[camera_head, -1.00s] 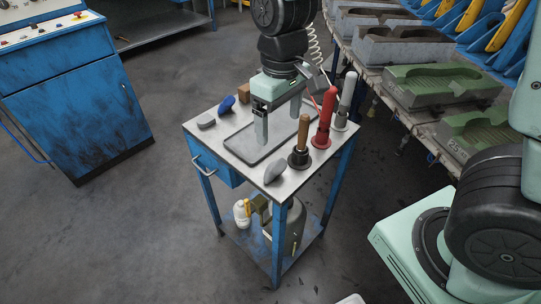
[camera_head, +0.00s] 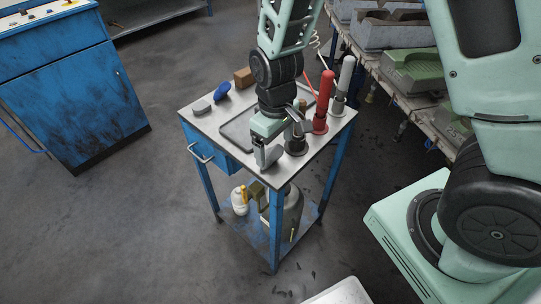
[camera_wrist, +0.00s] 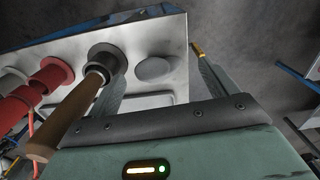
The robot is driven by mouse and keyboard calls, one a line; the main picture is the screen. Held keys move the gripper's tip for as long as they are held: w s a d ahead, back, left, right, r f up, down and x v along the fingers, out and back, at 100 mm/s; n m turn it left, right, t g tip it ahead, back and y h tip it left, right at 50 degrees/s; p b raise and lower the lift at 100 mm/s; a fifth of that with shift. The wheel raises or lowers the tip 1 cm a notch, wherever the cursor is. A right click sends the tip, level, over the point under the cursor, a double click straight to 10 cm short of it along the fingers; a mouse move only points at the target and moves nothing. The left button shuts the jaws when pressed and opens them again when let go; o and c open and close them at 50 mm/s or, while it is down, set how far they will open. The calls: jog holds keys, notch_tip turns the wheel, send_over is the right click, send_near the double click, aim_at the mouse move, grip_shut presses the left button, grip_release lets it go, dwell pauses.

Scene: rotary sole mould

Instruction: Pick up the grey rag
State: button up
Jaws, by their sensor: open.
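The grey rag (camera_wrist: 154,68) is a flat rounded grey lump on the pale top of the blue trolley (camera_head: 208,123). In the wrist view it lies between and beyond the two fingertips of my gripper (camera_wrist: 162,72), with floor showing past the trolley edge. My gripper (camera_head: 268,160) is open and empty, above the trolley's front corner.
A wooden-handled tool in a dark holder (camera_wrist: 104,58) stands close beside the left finger. Red (camera_head: 322,105) and white (camera_head: 343,82) handled tools stand behind. Another grey lump (camera_head: 201,107), a blue piece (camera_head: 222,92) and a brown block (camera_head: 243,77) lie at the back left.

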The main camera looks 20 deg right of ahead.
aim_at(274, 152)
jog(key=shift+w+d+f, duration=0.1)
jog(key=shift+f, duration=1.1)
jog(key=shift+w+d+f, duration=0.1)
jog(key=shift+f, duration=1.05)
jog(key=shift+a, duration=0.1)
jog(key=c, duration=1)
notch_tip(274, 152, up, 10)
jog(key=shift+p, duration=0.35)
jog(key=shift+c, duration=0.2)
notch_tip(274, 152, up, 7)
jog(key=p, duration=0.6)
